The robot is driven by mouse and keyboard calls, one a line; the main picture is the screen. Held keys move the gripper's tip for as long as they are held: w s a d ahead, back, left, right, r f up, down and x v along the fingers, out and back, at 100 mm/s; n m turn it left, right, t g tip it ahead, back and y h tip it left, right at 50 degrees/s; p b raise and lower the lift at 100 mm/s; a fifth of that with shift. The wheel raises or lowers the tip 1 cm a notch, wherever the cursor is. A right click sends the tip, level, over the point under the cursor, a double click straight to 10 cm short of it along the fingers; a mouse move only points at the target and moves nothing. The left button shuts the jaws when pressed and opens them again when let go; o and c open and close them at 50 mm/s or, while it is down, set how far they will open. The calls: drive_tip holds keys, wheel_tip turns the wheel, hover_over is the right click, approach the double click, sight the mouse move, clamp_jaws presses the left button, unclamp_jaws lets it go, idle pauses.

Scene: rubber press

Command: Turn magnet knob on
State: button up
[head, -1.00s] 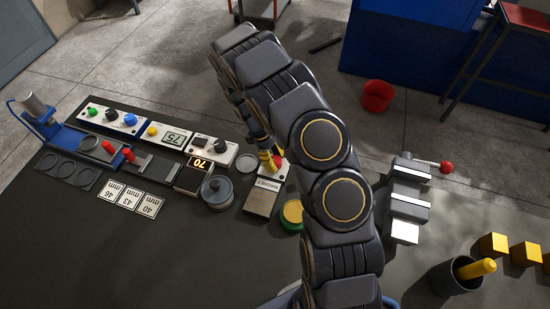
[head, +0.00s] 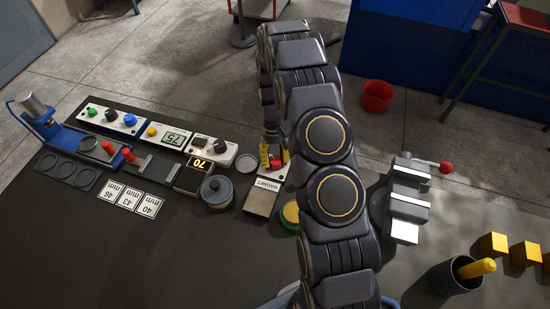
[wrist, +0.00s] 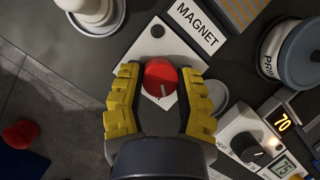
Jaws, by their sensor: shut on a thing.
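The magnet knob (wrist: 160,78) is red and round, with a pale pointer line, on a white panel (wrist: 151,44) beside the MAGNET label (wrist: 197,24). In the wrist view the knob sits between the yellow-padded fingers of my gripper (wrist: 161,88), which are shut on it. In the head view my gripper (head: 272,160) reaches down to the red knob (head: 276,163) at the far end of the magnet unit (head: 262,200). My arm passes close on the right there, and the fingers partly cover the knob.
A panel with a dark knob (head: 219,147) is to the left. A vise (head: 408,200) stands at right.

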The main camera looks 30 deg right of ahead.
drive_tip(key=shift+d+m+t+y, duration=0.1)
drive_tip(key=shift+m+t+y, duration=0.2)
drive_tip(key=shift+m, duration=0.7)
drive_tip(key=shift+d+m+t+y, duration=0.15)
drive_tip(key=shift+m+y, duration=0.25)
drive_tip(key=shift+m, duration=0.6)
drive_tip(key=shift+a, duration=0.1)
drive_tip(key=o, duration=1.1)
drive_tip(key=v, duration=1.2)
